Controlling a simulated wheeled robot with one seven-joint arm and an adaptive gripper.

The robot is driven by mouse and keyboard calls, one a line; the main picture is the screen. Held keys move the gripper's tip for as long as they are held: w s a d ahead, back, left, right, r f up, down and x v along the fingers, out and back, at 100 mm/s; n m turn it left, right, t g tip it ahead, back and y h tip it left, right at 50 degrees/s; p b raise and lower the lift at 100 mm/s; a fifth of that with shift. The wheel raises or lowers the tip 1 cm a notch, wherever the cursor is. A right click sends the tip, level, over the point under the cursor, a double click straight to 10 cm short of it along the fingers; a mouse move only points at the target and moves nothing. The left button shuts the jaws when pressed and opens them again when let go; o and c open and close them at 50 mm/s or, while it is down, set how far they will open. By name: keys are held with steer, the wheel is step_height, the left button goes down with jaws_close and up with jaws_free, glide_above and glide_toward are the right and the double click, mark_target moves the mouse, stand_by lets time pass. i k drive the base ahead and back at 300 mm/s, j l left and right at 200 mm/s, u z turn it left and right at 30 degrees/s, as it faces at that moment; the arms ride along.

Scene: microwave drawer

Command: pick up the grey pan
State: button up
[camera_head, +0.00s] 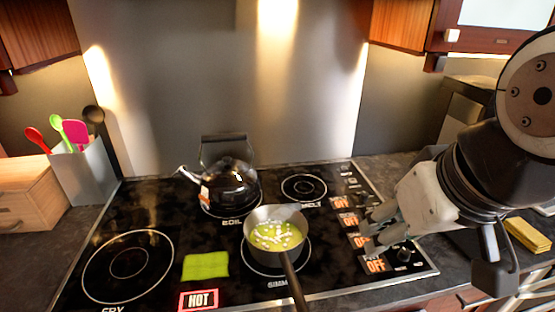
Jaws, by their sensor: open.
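The grey pan (296,217) stands upright on the front middle burner of the black cooktop. It holds a yellow-green liquid with several pale bits. Its long dark handle (292,280) points toward the picture's lower edge, and its end is cut off there. My gripper (369,232) is to the right of the pan, over the cooktop's right side by the control labels. Its fingers are apart and empty, pointing left toward the pan, with a gap between them and the rim.
A black kettle (232,184) stands behind the pan. A green cloth (206,265) and a "HOT" sign (199,300) lie left of the pan. A utensil holder (82,178) and a wooden box (28,196) are at the left. A yellow sponge-like item (527,235) lies at the right.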

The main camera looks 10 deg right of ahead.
mark_target(276, 256)
steer(key=z, duration=0.45)
steer(key=k+j+z, duration=0.25)
steer(key=j+z, duration=0.25)
steer(key=k+j+z, duration=0.3)
steer(key=z, duration=0.2)
steer(key=k+j, duration=0.3)
steer(key=k+j+z, duration=0.15)
steer(key=k, duration=0.35)
steer(key=k+j, duration=0.35)
steer(key=k+z, duration=0.05)
